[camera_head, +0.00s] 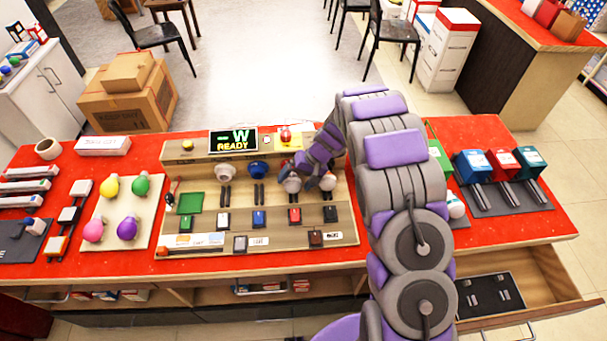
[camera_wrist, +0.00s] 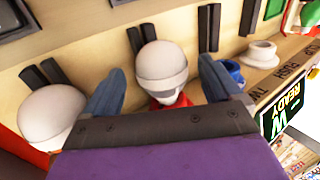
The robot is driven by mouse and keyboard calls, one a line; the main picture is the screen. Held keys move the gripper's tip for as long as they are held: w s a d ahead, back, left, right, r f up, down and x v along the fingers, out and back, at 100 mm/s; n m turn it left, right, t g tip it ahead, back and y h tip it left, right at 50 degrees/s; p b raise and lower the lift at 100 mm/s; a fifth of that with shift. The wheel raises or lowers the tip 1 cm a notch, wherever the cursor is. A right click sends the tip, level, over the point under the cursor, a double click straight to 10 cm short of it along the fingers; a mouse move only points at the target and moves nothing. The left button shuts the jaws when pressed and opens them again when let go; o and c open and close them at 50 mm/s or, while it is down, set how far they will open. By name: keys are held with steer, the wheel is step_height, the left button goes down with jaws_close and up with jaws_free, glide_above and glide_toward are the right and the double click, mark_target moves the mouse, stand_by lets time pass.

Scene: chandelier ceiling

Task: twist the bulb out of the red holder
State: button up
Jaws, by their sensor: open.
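A white round bulb (camera_wrist: 162,68) with a grey band sits in the red holder (camera_wrist: 172,101), of which a little red shows below it in the wrist view. In the head view the bulb (camera_head: 291,184) is partly covered by my gripper (camera_head: 302,168). My gripper (camera_wrist: 160,88) is open, with one finger on each side of the bulb. I cannot tell whether either finger touches it. The lower part of the holder is hidden behind my gripper.
A second white bulb (camera_wrist: 50,118) stands close beside one finger. An empty blue holder (camera_head: 258,168) and white holder (camera_head: 225,172) are on the other side. A screen (camera_head: 233,140) reads "W READY". Coloured bulbs (camera_head: 127,228) lie on a pale board at left.

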steer(key=shift+a+f, duration=0.15)
steer(key=shift+a, duration=0.4)
steer(key=shift+d, duration=0.35)
steer(key=shift+c, duration=0.6)
steer(key=shift+d, duration=0.25)
steer(key=c, duration=0.3)
steer(key=shift+a, duration=0.35)
steer(key=c, duration=0.6)
steer(key=shift+d, duration=0.1)
steer(key=shift+c, duration=0.6)
steer(key=shift+s+a+h+p, duration=0.15)
steer(key=shift+h+p, duration=1.55)
steer(key=shift+p, duration=1.8)
stand_by(0.8)
